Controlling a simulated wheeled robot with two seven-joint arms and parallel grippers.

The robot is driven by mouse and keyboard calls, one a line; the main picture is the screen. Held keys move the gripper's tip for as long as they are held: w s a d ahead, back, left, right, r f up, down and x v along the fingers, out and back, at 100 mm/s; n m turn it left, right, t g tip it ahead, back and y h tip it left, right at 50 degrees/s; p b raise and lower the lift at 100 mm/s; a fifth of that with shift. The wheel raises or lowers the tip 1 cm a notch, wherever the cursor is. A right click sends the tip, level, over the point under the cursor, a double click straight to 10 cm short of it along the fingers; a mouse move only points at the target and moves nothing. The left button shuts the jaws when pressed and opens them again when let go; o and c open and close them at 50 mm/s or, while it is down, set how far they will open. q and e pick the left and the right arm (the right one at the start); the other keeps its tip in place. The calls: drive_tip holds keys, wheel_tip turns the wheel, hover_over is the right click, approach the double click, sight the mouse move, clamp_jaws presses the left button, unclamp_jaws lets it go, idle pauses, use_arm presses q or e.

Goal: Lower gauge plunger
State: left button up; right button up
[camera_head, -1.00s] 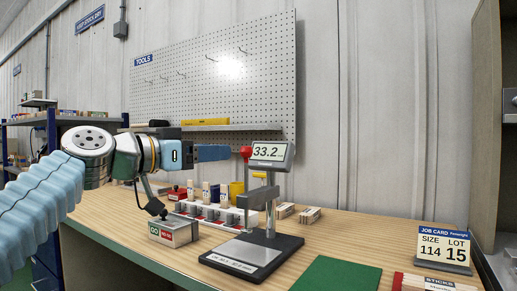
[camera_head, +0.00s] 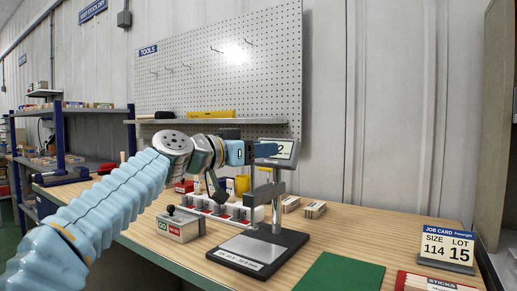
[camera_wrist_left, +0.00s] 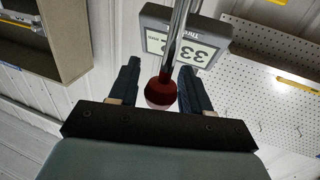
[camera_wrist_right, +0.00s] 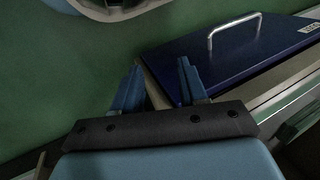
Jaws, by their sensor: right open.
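The gauge stands on a dark base (camera_head: 255,248) on the bench, with a metal column and a tilted display (camera_head: 284,151) at its top. My left gripper (camera_head: 268,150) is in front of the display and hides part of it and the red knob. In the left wrist view the red ball knob (camera_wrist_left: 160,92) lies between the two fingers of my left gripper (camera_wrist_left: 160,80), which are apart on either side of it. The display (camera_wrist_left: 188,48) shows upside down beyond. My right gripper (camera_wrist_right: 158,82) is open and empty, outside the head view.
A GO block (camera_head: 179,226) and a white rack (camera_head: 222,210) stand left of the gauge. Bundles of sticks (camera_head: 314,209) lie behind it. A green mat (camera_head: 338,274) and job card (camera_head: 447,247) are at right. A blue lid with a handle (camera_wrist_right: 225,45) is near my right gripper.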

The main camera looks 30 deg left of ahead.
use_arm(q)
clamp_jaws()
wheel_tip(320, 180, down, 3)
drive_tip(key=b, duration=0.3)
drive_tip(key=shift+r, duration=0.25)
drive_tip(key=shift+o, duration=1.2)
unclamp_jaws()
drive_tip(key=shift+s, duration=0.15)
